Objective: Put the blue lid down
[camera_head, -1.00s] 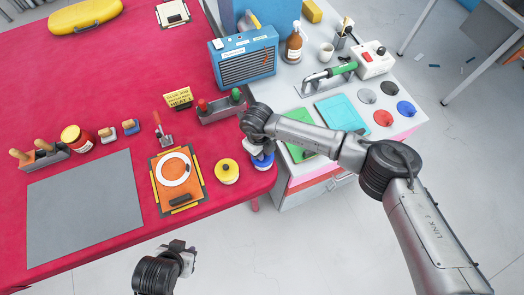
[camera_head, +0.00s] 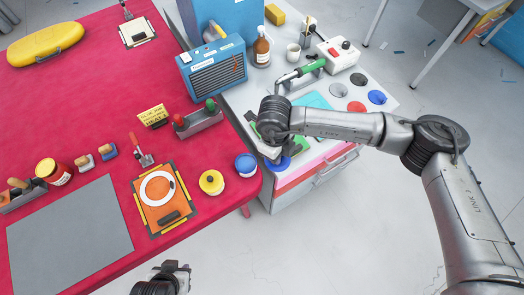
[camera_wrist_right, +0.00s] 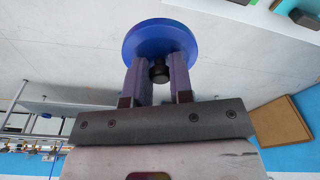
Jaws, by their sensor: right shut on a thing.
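The blue lid (camera_head: 279,164) is a round blue disc with a dark knob. My right gripper (camera_head: 270,150) is shut on that knob; the lid also shows in the right wrist view (camera_wrist_right: 160,38), between the fingers (camera_wrist_right: 158,78). In the head view, the lid is by the near edge of the white counter, right of a small white jar with a blue top (camera_head: 246,165) on the red table. The arm partly hides the lid. My left gripper (camera_head: 176,268) is at the bottom, away from these things; its jaws are unclear.
A yellow-topped jar (camera_head: 211,182) stands left of the blue one. The white counter (camera_head: 325,140) carries a green mat (camera_head: 268,133), a light-blue mat (camera_head: 318,100) and grey, red and blue discs (camera_head: 377,97).

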